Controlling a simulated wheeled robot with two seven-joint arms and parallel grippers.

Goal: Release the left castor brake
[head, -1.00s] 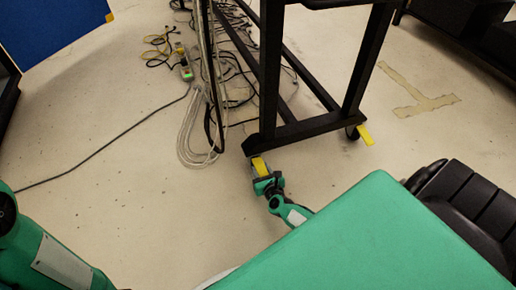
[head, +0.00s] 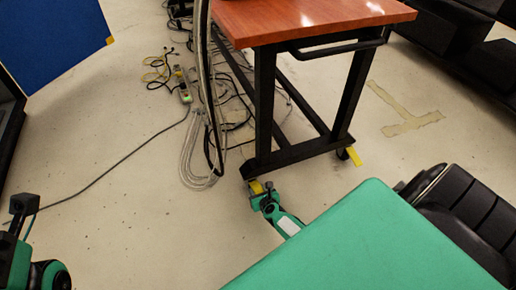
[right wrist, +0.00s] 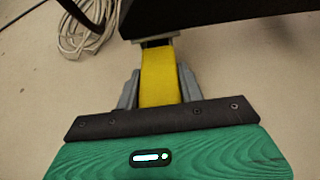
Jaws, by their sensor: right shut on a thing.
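The left castor brake is a yellow lever (head: 256,187) at the left foot of the table's black frame, low near the floor. My right gripper (head: 263,195) is at this lever. In the right wrist view the yellow lever (right wrist: 158,72) runs between the two grey fingers of my right gripper (right wrist: 158,90), which is shut on it. The castor wheel is mostly hidden. Part of my left arm shows at the left edge, with a dark end piece (head: 23,205) far from the castor; its jaw state is unclear.
The table has a reddish wooden top (head: 300,20) and black legs. Another yellow lever (head: 354,157) is at its right foot. Loose cables (head: 200,160) and a power strip (head: 184,92) lie left of the frame. Open floor lies at the left.

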